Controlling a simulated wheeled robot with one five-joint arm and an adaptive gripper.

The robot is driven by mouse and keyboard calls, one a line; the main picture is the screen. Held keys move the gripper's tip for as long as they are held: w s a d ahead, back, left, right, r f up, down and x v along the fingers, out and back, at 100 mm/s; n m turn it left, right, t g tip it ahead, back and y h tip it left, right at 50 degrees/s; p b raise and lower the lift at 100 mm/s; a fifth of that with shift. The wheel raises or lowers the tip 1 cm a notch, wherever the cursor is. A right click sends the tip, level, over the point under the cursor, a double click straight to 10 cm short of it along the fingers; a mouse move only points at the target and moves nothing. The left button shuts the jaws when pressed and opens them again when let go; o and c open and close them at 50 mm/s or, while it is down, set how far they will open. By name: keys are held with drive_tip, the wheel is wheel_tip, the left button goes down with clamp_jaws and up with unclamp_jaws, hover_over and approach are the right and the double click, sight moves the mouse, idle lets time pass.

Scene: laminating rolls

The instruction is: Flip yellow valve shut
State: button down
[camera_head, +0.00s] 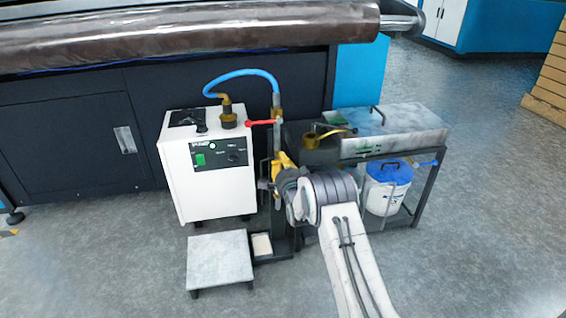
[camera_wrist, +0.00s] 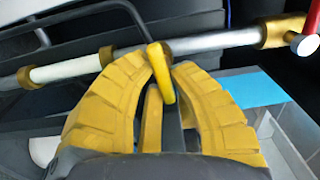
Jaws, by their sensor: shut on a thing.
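The yellow valve lever (camera_wrist: 161,73) shows in the wrist view at a brass fitting on a pipe (camera_wrist: 216,40). In that picture it points down from the pipe, across the pipe's line. My gripper (camera_wrist: 162,66) has yellow ribbed fingers closed around the lever, one on each side. In the head view my gripper (camera_head: 283,165) is at the upright pipe (camera_head: 277,135), below the red lever (camera_head: 262,123). The yellow lever cannot be told apart from my yellow fingers there.
A white machine (camera_head: 208,165) with a blue hose (camera_head: 240,75) stands left of the pipe. A low grey platform (camera_head: 218,258) is in front of it. A cart (camera_head: 425,195) with a white bucket (camera_head: 388,188) stands right. Open floor lies at the far right.

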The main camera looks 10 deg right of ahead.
drive_tip(key=shift+a+f+m, duration=0.1)
drive_tip(key=shift+f+m, duration=0.2)
drive_tip(key=shift+m, duration=0.2)
drive_tip(key=c, duration=1.3)
unclamp_jaws()
drive_tip(key=shift+c, duration=0.2)
drive_tip(key=o, duration=0.4)
drive_tip(key=shift+r, duration=0.15)
drive_tip(key=shift+c, duration=0.2)
drive_tip(key=s, duration=1.2)
